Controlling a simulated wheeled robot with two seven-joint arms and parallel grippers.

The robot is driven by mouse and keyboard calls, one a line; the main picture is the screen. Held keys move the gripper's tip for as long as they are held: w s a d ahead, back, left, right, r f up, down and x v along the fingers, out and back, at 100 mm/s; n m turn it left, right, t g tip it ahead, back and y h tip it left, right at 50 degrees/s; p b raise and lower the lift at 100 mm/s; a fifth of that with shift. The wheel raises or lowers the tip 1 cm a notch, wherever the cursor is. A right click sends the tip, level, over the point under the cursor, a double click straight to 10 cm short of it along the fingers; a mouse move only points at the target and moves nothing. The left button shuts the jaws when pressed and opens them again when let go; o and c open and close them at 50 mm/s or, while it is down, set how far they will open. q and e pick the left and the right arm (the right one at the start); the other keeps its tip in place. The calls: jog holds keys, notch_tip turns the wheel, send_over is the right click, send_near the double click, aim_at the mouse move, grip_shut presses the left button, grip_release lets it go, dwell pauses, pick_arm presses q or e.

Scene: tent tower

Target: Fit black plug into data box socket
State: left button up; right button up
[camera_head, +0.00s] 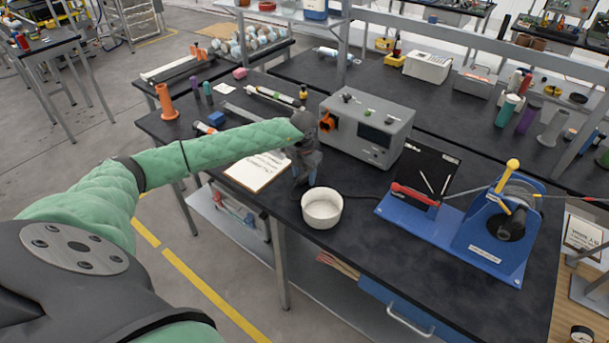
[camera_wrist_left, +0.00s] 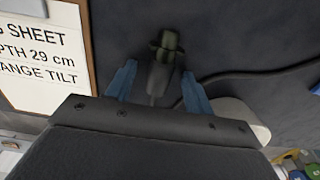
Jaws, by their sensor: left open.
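The grey data box (camera_head: 367,130) stands on the black bench, with an orange-ringed socket (camera_head: 326,121) on its left side. My left gripper (camera_head: 306,180) points down at the bench in front of the box, between a clipboard and a white bowl. In the left wrist view its blue fingers (camera_wrist_left: 158,88) are spread apart. A dark plug-like piece (camera_wrist_left: 165,45) lies between and just beyond the fingertips; I cannot tell whether they touch it. A black cable (camera_wrist_left: 255,72) runs off to the right. The gripper hides the plug in the head view. My right gripper is not in view.
The clipboard (camera_head: 258,172) lies left of the gripper and the white bowl (camera_head: 322,216) close to its right. A blue winch-like rig (camera_head: 465,235) stands further right. Tubes and small parts lie behind the arm. The bench's front edge is near the bowl.

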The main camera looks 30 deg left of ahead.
pick_arm(q)
jog(key=shift+f, duration=0.25)
jog(key=c, duration=1.1)
jog(key=shift+r, duration=0.2)
